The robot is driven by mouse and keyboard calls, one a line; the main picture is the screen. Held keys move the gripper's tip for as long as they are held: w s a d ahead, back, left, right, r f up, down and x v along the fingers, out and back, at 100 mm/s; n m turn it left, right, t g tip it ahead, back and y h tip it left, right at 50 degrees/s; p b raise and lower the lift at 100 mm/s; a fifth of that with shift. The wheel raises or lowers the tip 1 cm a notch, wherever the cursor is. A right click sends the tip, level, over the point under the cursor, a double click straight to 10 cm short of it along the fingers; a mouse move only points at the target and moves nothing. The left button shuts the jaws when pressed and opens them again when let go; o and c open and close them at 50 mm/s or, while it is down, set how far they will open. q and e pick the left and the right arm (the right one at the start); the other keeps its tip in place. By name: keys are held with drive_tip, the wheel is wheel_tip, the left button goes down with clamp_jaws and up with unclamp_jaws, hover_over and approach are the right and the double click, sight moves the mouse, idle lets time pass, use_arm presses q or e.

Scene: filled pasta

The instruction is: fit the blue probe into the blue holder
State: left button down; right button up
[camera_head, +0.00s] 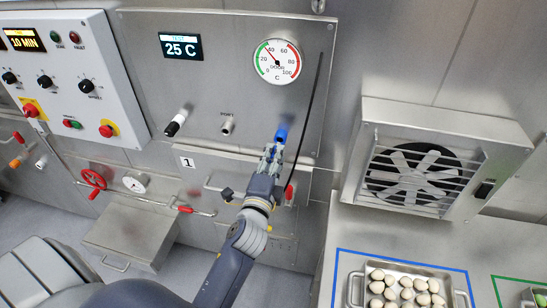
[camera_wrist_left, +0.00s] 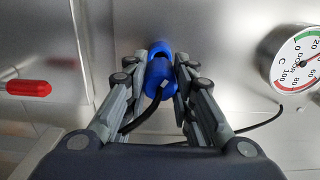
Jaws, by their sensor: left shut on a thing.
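My left gripper (camera_head: 274,150) reaches up to the steel panel and is shut on the blue probe. In the left wrist view the blue probe (camera_wrist_left: 159,73) sits between the fingertips of my left gripper (camera_wrist_left: 160,84), and a black cable trails from it. The blue holder (camera_wrist_left: 160,47) shows on the panel just behind the probe, and the two overlap in this view. I cannot tell how far the probe is inside the holder. In the head view a blue part (camera_head: 281,135) shows at the fingertips; holder and probe merge there. My right gripper is not in view.
The black cable (camera_head: 318,90) hangs down the panel right of my gripper. A black-tipped probe (camera_head: 177,122) and an empty-looking metal socket (camera_head: 227,125) sit to the left. A round dial (camera_head: 278,61) is above. A fan unit (camera_head: 430,160) stands right.

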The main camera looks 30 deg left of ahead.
use_arm(q)
drive_tip(key=shift+w, duration=0.3)
drive_tip(key=shift+x, duration=0.95)
drive_tip(key=shift+w+a+r, duration=0.1)
drive_tip(key=shift+w+a, duration=0.1)
drive_tip(key=shift+w, duration=0.35)
idle(0.8)
drive_tip(key=c, duration=1.3)
unclamp_jaws()
drive_tip(key=shift+o, duration=1.3)
drive_tip(key=v, duration=0.7)
